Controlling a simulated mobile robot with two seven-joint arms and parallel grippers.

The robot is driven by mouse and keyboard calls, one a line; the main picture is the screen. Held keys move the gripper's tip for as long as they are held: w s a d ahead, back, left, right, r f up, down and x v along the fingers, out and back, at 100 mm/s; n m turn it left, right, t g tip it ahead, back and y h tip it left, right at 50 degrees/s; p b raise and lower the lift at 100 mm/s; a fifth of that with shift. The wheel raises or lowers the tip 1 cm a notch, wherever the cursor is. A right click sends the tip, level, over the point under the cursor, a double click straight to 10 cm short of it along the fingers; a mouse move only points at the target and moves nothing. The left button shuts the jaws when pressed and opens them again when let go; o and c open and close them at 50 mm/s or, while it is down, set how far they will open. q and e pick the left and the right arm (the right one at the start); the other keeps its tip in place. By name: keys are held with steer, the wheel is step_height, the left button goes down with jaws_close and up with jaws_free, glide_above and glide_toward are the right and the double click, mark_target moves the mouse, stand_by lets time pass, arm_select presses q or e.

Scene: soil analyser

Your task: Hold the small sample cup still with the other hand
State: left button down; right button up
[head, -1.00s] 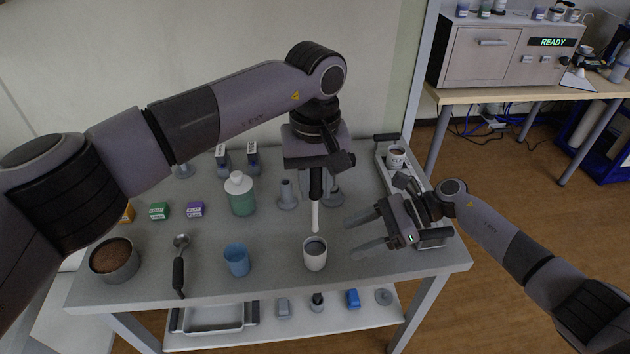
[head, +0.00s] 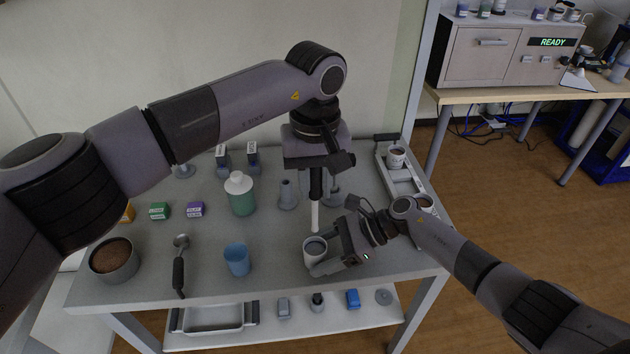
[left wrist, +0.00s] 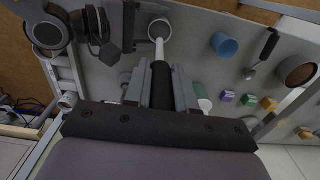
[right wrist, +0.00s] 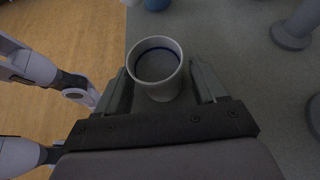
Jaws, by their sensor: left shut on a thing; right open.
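The small sample cup (head: 314,254) is white and stands upright near the table's front edge, with grey liquid-like contents inside. In the right wrist view the cup (right wrist: 157,68) sits between the fingers of my open right gripper (right wrist: 160,85), with a gap visible on the right side. My right gripper (head: 326,258) reaches the cup from the right in the head view. My left gripper (head: 316,172) is shut on a dark-handled stirring rod (head: 315,215) with a pale shaft. The rod (left wrist: 159,50) points down at the cup, its tip at or just above the rim; contact cannot be told.
A blue cup (head: 237,260) stands left of the sample cup. A tray (head: 399,178) holding cups lies at the right. Bare table lies between the blue and sample cups.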

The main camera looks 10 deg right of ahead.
steer(key=shift+a, duration=0.15)
steer(key=c, duration=0.9)
steer(key=shift+c, duration=0.2)
steer(key=shift+c, duration=0.8)
steer(key=shift+f, duration=0.15)
arm_select(q)
steer(key=shift+s, duration=0.1)
arm_select(e)
steer(key=shift+s+f, duration=0.1)
arm_select(q)
steer(key=shift+s+a+r+t+h, duration=0.35)
steer(key=shift+s+a+t+h, duration=0.1)
steer(key=shift+s+t, duration=0.35)
